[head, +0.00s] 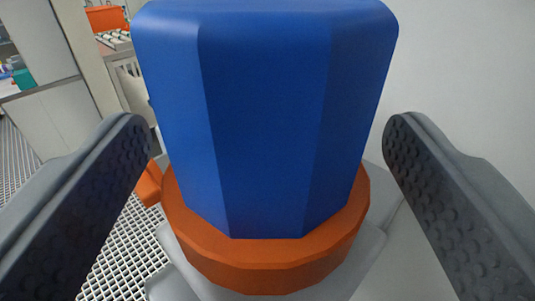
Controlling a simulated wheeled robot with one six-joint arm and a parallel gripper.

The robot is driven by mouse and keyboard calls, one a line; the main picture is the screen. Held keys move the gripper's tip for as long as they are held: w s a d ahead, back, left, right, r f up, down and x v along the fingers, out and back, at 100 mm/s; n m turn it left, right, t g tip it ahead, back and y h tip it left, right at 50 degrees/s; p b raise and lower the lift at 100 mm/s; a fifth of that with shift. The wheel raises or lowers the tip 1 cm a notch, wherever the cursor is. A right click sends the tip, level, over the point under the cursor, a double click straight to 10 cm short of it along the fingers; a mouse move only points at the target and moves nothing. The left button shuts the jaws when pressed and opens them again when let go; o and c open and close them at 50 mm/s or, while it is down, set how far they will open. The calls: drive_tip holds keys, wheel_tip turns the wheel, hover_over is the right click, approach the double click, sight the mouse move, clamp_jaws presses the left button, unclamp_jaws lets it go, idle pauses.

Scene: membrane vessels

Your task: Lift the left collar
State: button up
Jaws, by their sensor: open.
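A large blue faceted block (265,120) fills the middle of the head view. An orange faceted collar (262,268) rings its lower end. My gripper (265,128) is open, with one dark padded finger at the left and one at the right of the blue block. Gaps show between the block and both fingers in the picture, and nothing is held. The collar lies lower in the picture than the fingertips. A small orange piece (149,184) shows at the collar's left; I cannot tell if it is joined to it. The blue block hides the collar's far side.
Grey plates (185,277) lie under the collar. A white grid floor (122,250) shows at the lower left. A pale cabinet (50,118) and a bench with an orange box (106,18) stand behind at the left. A plain pale wall (465,70) is at the right.

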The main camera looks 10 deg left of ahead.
drive_tip(key=s+d, duration=0.2)
drive_tip(key=s, duration=1.2)
drive_tip(key=shift+d, duration=0.35)
drive_tip(key=shift+s, duration=0.1)
drive_tip(key=s+a+r+m+t+h, duration=0.1)
drive_tip(key=a+r+t+h, duration=0.2)
drive_tip(key=a, duration=0.7)
drive_tip(key=s+a+r+m+t+h, duration=0.15)
drive_tip(key=a+r, duration=0.25)
drive_tip(key=a, duration=0.5)
drive_tip(key=s+a+f+g+y, duration=0.1)
drive_tip(key=s+a+f+g, duration=0.3)
drive_tip(key=s+a+f, duration=0.8)
drive_tip(key=a+f, duration=0.2)
drive_tip(key=a, duration=0.2)
drive_tip(key=shift+f+g, duration=0.25)
drive_tip(key=shift+g, duration=0.1)
